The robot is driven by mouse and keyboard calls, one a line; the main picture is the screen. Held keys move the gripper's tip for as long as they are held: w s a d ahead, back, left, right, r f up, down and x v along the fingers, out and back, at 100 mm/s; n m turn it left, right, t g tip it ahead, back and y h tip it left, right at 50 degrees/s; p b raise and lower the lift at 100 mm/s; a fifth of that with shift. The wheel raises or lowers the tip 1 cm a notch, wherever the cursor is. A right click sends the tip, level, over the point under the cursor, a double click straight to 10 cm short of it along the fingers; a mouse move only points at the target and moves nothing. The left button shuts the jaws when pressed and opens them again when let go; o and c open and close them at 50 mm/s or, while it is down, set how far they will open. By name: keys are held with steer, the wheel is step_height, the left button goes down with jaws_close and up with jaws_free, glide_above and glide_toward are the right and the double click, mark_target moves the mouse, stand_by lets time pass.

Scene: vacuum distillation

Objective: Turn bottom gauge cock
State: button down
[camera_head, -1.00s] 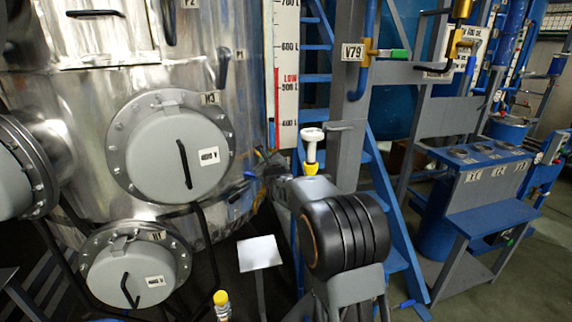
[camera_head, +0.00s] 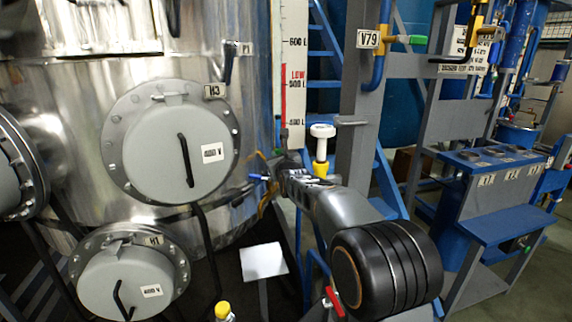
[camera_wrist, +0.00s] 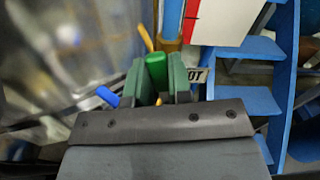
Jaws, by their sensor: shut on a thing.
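The bottom gauge cock's bright green handle (camera_wrist: 156,70) stands upright between the two dark green fingers of my gripper (camera_wrist: 157,76) in the wrist view. My gripper is shut on this handle, below the lower end of the level gauge. A brass-coloured fitting (camera_wrist: 168,44) shows just behind it. A label reading "OT" at its visible end (camera_wrist: 197,75) is just right of the fingers, partly covered. In the head view the wrist (camera_head: 295,180) reaches to the foot of the gauge, and the green handle and fingertips cannot be made out.
The level gauge scale (camera_head: 293,85) stands beside the steel vessel (camera_head: 80,75) with its round hatches. Blue stairs (camera_head: 322,45) and a grey post (camera_head: 356,150) are close on the right. A blue handle (camera_wrist: 108,96) is left of my fingers. A white-topped yellow fitting (camera_head: 321,145) stands behind my arm.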

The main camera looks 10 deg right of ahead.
steer(key=d+m+b, duration=0.1)
steer(key=b, duration=0.7)
steer(key=shift+w+f+h, duration=0.15)
steer(key=shift+h, duration=0.15)
steer(key=shift+r+b, duration=0.25)
steer(key=shift+b, duration=1.45)
steer(key=c, duration=1.3)
jaws_free()
steer(key=shift+a+y, duration=0.1)
steer(key=shift+y, duration=0.3)
steer(key=s, duration=0.4)
steer(key=s+d+b, duration=0.1)
steer(key=s, duration=0.4)
steer(key=s+b, duration=0.1)
steer(key=s, duration=0.4)
steer(key=shift+d, duration=0.2)
